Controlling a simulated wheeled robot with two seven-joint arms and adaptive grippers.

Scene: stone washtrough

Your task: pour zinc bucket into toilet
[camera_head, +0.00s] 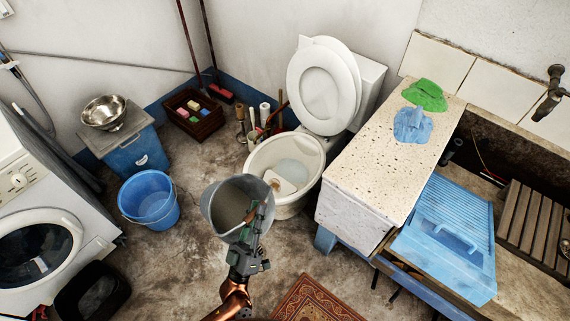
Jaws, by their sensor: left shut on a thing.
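The zinc bucket (222,207) is a grey metal pail, seen from above with its mouth toward the camera. My left gripper (248,232) is shut on its right side, the arm coming up from the bottom of the view. The bucket looks slightly tilted; what is inside is hard to make out. The white toilet (268,156) stands just beyond and to the right of the bucket, its lid raised and its bowl open. The bucket is near the bowl's front left; in the picture its rim comes close to the bowl. My right gripper is not in view.
A blue bucket (149,198) stands on the floor at left, near a washing machine (52,210). A stone counter (372,170) with green and blue cloths borders the toilet on the right. A rug (313,300) lies in front. A wooden crate (193,115) sits by the back wall.

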